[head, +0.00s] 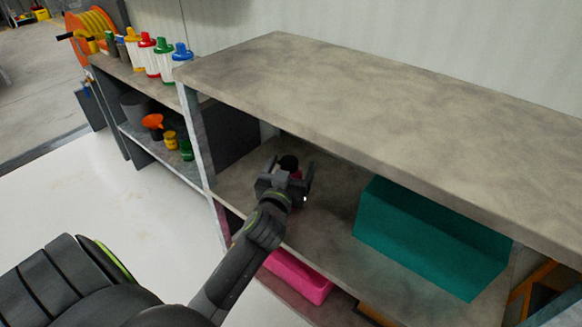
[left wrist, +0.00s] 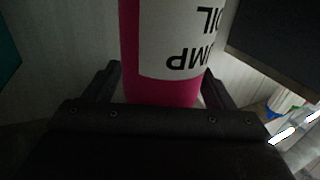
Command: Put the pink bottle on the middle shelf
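The pink bottle (head: 297,174), with a black top, is at the middle shelf (head: 336,209), near its left end. In the left wrist view the bottle (left wrist: 160,92) shows pink with a white label whose letters appear upside down. My left gripper (head: 289,172) reaches in over the shelf's front edge. Its two fingers are on either side of the bottle, with their tips against it, so it looks shut on the bottle. The bottle's base is hidden behind the gripper, so I cannot tell whether it touches the shelf. My right gripper is not in view.
A teal box (head: 432,236) stands on the same shelf to the right, with bare shelf between. A pink bin (head: 300,277) is below. The top board (head: 380,90) overhangs the space. A side unit (head: 150,88) at left holds several coloured bottles.

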